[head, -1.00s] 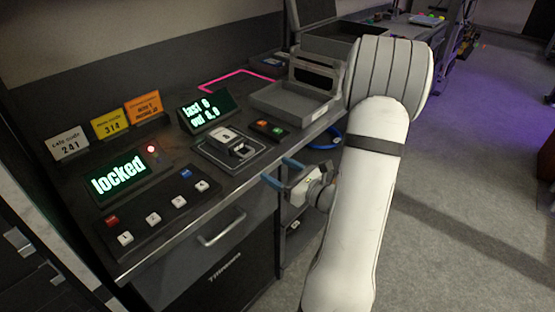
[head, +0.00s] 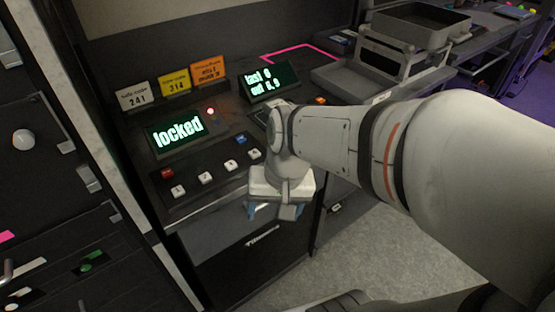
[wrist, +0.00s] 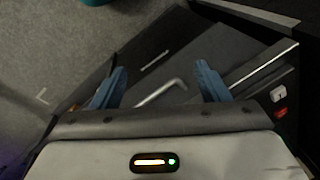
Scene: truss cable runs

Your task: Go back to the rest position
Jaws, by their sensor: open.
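My gripper (head: 275,212) hangs in front of the bench's front edge in the head view, with its blue fingers pointing down. In the wrist view its two blue fingers (wrist: 158,88) stand wide apart with nothing between them. Below the fingers are a dark cabinet front and a drawer handle (wrist: 160,92). My arm covers the right middle of the head view and hides part of the bench.
The bench carries a green "locked" display (head: 178,131), a button panel (head: 205,178), a second display (head: 270,80) and three code cards (head: 174,84). A grey tray (head: 345,80) stands at the back right. A dark cabinet (head: 50,180) fills the left. Grey floor (head: 365,245) is open below my arm.

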